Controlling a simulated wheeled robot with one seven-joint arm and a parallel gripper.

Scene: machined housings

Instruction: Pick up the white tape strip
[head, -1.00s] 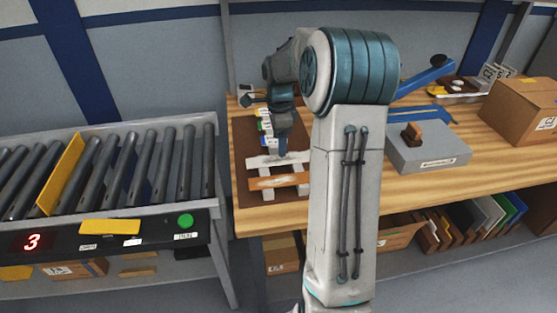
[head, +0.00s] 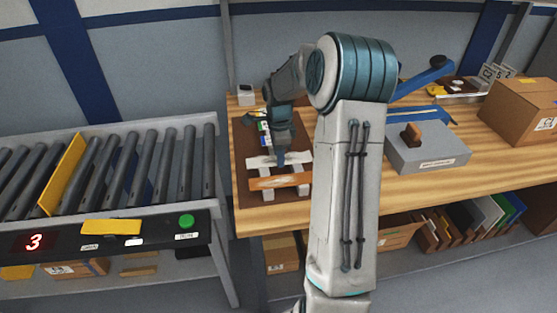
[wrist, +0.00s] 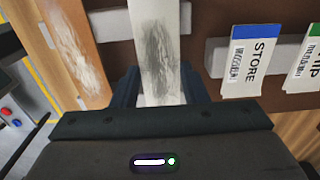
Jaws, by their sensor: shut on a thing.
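The white tape strip (head: 259,162) lies crosswise above the brown board on the bench, with my gripper (head: 281,161) down on its middle. In the wrist view the white strip (wrist: 158,45) runs upward from between the two dark fingers of my gripper (wrist: 159,92) and carries a grey smudge. The fingers are shut on its sides. Its near end is hidden by the gripper body. I cannot tell whether it is clear of its supports.
An orange-brown strip (head: 275,182) lies parallel, in front of it. Pale blocks (head: 266,196) support the strips on the brown board (head: 246,140). A grey box (head: 430,155) sits right; a roller conveyor (head: 115,175) stands left.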

